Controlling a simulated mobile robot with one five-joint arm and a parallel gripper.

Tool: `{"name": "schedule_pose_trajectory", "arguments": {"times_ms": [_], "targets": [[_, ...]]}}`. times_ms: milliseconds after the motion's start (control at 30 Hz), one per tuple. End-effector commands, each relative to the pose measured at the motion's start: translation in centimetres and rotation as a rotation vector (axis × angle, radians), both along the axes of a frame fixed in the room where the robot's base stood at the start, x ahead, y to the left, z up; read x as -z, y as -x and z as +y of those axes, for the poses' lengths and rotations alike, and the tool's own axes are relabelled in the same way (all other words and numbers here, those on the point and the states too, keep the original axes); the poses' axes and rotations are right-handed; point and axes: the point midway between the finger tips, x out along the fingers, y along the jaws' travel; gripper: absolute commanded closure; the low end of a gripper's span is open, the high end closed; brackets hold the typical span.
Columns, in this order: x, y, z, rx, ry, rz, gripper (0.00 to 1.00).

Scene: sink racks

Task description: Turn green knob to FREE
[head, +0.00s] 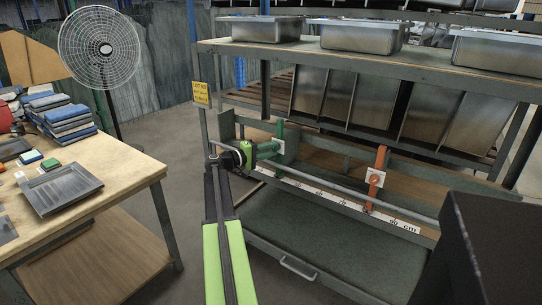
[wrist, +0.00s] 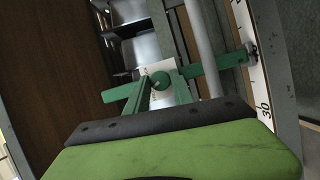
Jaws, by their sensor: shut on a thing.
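The green knob (wrist: 160,81) sits on a green stop with crossing arms on the rail in the wrist view. A pale label plate (wrist: 150,70) is behind it; its lettering is too small to read, so I cannot tell which setting the knob is at. In the head view the green stop (head: 279,136) stands at the left end of the rail. My gripper (head: 248,153) reaches it from the left and is shut on the green knob.
A rail and a centimetre scale (head: 340,200) run right from the green stop to an orange stop (head: 375,175). A shelf with metal pans (head: 360,37) hangs above. A wooden table (head: 120,160) stands at left, with open floor between.

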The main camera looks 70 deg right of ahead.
Motion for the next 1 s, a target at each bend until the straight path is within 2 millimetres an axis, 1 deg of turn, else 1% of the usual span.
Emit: {"name": "schedule_pose_trajectory", "arguments": {"times_ms": [33, 200, 433, 667, 1000], "targets": [[0.56, -0.06, 0.04, 0.000, -0.010, 0.031, 1.00], [0.51, -0.05, 0.05, -0.001, -0.039, 0.140, 1.00], [0.39, -0.03, 0.06, -0.001, -0.063, 0.236, 1.00], [0.30, -0.02, 0.05, -0.001, -0.074, 0.275, 1.00], [0.23, -0.01, 0.04, -0.001, -0.075, 0.281, 1.00]]}}
